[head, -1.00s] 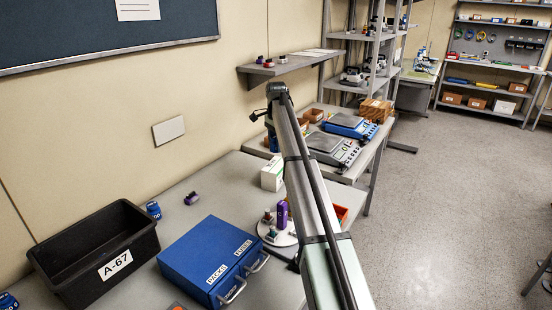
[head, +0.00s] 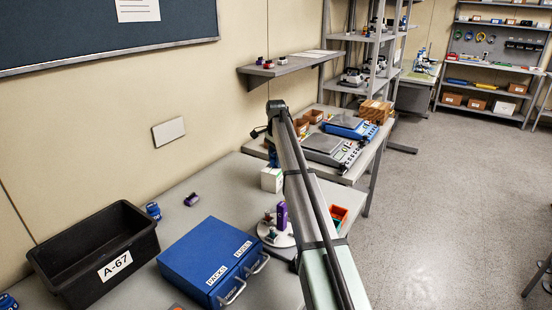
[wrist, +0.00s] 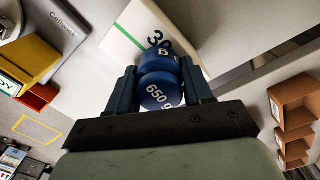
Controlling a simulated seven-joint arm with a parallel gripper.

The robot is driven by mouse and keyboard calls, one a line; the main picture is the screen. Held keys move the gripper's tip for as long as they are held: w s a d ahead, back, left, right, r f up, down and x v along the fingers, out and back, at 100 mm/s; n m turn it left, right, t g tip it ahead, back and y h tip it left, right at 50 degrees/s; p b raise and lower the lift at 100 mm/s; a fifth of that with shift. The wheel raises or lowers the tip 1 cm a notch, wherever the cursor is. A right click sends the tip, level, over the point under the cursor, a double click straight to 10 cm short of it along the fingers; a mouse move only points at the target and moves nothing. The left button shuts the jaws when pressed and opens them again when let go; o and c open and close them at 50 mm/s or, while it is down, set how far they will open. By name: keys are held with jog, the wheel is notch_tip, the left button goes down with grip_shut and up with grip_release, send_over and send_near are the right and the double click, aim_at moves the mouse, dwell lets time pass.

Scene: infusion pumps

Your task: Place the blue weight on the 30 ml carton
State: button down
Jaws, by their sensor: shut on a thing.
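My gripper (wrist: 160,68) is shut on the blue weight (wrist: 160,92), marked 650 g, with a finger on each side of it. The 30 ml carton (wrist: 122,28), white with a green stripe, lies beyond the weight in the wrist view; the weight covers part of its printed number. In the head view the carton (head: 270,180) stands upright on the table near the wall, left of my arm. A small blue part of the held weight or fingers (head: 272,157) shows just above its top. I cannot tell whether the weight touches the carton.
A blue case (head: 205,258) and a black A-67 bin (head: 95,288) stand at the front left. Scales (head: 335,150) stand behind.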

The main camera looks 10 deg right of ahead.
jog(key=shift+c, duration=2.3)
grip_release()
notch_tip(320, 180, up, 12)
jog(key=shift+r, duration=0.1)
